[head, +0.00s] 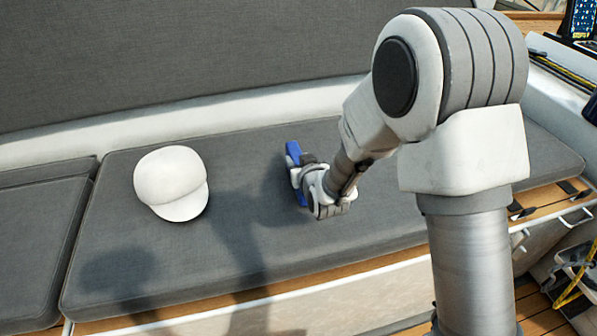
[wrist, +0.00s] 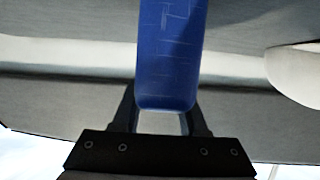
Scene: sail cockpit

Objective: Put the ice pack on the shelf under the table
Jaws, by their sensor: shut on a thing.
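The blue ice pack (head: 294,152) is at my gripper, over the grey bench cushion in the head view. In the wrist view the ice pack (wrist: 170,55) stretches away from between the fingers of my gripper (wrist: 160,120). My gripper (head: 299,172) is shut on it. Part of the pack is hidden behind the gripper in the head view. I cannot tell whether the pack touches the cushion. No table or shelf under one can be made out in these views.
A white cap (head: 172,183) lies on the seat cushion (head: 120,260) left of my gripper. A grey backrest (head: 180,60) rises behind the bench. Wooden slats and hooks (head: 520,212) are at the right end. The cushion between cap and gripper is clear.

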